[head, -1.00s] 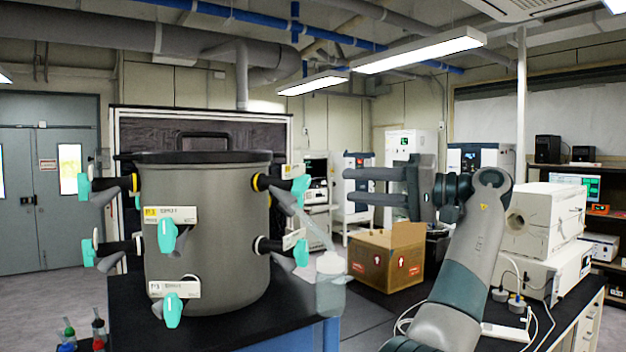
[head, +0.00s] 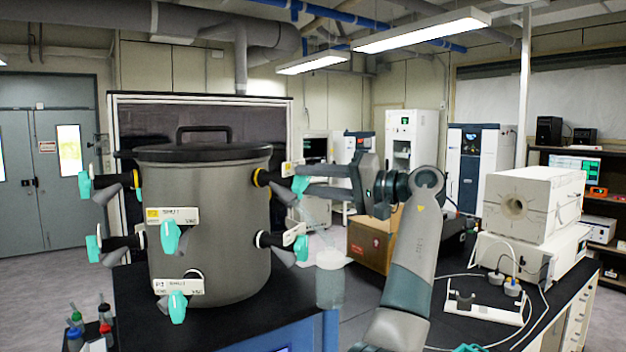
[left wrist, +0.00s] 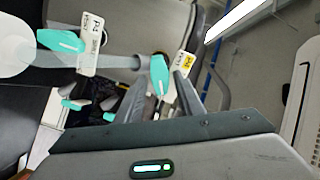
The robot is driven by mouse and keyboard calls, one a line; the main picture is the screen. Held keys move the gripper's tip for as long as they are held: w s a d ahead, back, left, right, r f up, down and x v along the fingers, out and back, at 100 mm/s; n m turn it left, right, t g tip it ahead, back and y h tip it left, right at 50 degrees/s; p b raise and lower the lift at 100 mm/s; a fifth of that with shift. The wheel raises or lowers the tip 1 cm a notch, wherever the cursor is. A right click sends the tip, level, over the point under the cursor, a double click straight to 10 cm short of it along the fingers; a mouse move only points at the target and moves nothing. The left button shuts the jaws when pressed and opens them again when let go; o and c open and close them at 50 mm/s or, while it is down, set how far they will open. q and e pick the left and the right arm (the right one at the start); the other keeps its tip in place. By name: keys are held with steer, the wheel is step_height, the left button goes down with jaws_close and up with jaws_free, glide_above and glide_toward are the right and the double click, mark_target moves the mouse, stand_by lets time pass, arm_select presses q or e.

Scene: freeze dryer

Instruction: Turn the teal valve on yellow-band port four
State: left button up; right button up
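The yellow-band port (head: 261,177) is at the upper right of a grey lidded drum (head: 222,230), with its teal valve (head: 300,184) at the outer end. In the left wrist view, the teal valve (left wrist: 158,75) is beside a tag with a yellow patch (left wrist: 185,65). My left gripper (head: 303,180) is open, its two fingers apart and pointing left at this valve. The fingertips overlap the valve's edge in the head view; I cannot tell whether they touch it. A translucent tube and flask (head: 329,280) hang below the port. My right gripper is out of view.
Other teal valves (head: 170,236) ring the drum, one on the port just below (head: 300,247). A cardboard box (head: 370,240) stands behind my arm. A white box instrument (head: 533,205) and a small rack (head: 485,305) are on the right bench.

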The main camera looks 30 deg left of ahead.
arm_select(q)
steer(key=shift+c, duration=0.6)
jaws_close()
